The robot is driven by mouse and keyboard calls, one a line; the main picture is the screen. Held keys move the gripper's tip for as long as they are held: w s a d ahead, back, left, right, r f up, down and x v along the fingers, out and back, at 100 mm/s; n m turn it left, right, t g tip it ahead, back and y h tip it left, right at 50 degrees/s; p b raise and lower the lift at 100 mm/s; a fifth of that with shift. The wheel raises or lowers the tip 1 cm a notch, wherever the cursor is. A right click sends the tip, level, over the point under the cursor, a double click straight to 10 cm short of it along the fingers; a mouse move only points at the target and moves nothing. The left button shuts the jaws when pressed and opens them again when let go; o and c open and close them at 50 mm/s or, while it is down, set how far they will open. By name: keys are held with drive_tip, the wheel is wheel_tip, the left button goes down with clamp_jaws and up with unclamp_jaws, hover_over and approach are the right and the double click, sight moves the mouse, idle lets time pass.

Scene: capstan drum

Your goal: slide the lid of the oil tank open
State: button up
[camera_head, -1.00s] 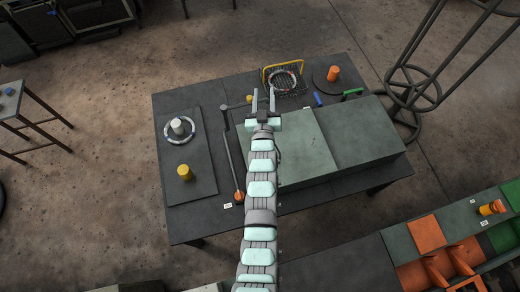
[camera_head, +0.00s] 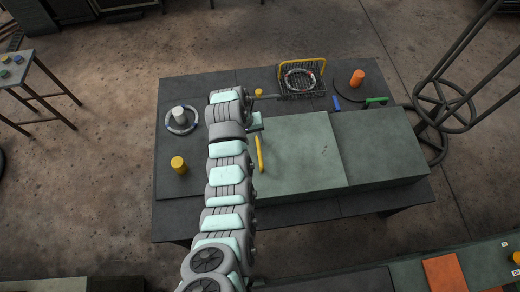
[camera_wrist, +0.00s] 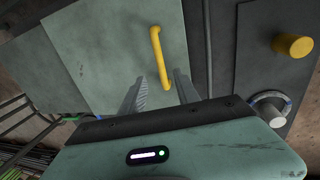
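The oil tank is a long, low pale green box on the dark table. Its top has two flat panels, a left one (camera_head: 300,160) and a right one (camera_head: 380,148). A yellow bar handle (camera_head: 259,153) stands near the left panel's left edge, so this panel looks like the lid. In the wrist view the yellow handle (camera_wrist: 157,52) runs away from me across the green panel (camera_wrist: 110,45). My gripper (camera_wrist: 160,84) is open, its two fingers on either side of the handle's near end. Contact cannot be told. In the head view my arm mostly hides the fingers.
Left of the tank, a dark plate (camera_head: 166,150) carries a yellow peg (camera_head: 178,164) and a pale cylinder in a ring (camera_head: 180,118). Behind the tank are a wire basket (camera_head: 303,78), an orange cylinder (camera_head: 357,77), and blue and green handles.

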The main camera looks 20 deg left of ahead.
sight(259, 151)
drive_tip(key=f, duration=0.4)
drive_tip(key=d+f, duration=0.1)
drive_tip(key=f, duration=0.2)
drive_tip(key=shift+w+d+f, duration=0.1)
drive_tip(key=shift+w, duration=0.2)
drive_tip(key=shift+w+d+f+b, duration=0.15)
drive_tip(key=shift+f+b, duration=0.2)
drive_tip(key=shift+f, duration=0.4)
drive_tip(key=shift+w+d+f+b, duration=0.15)
drive_tip(key=shift+f+b, duration=0.2)
drive_tip(key=shift+f, duration=0.4)
drive_tip(key=shift+c, duration=0.4)
clamp_jaws()
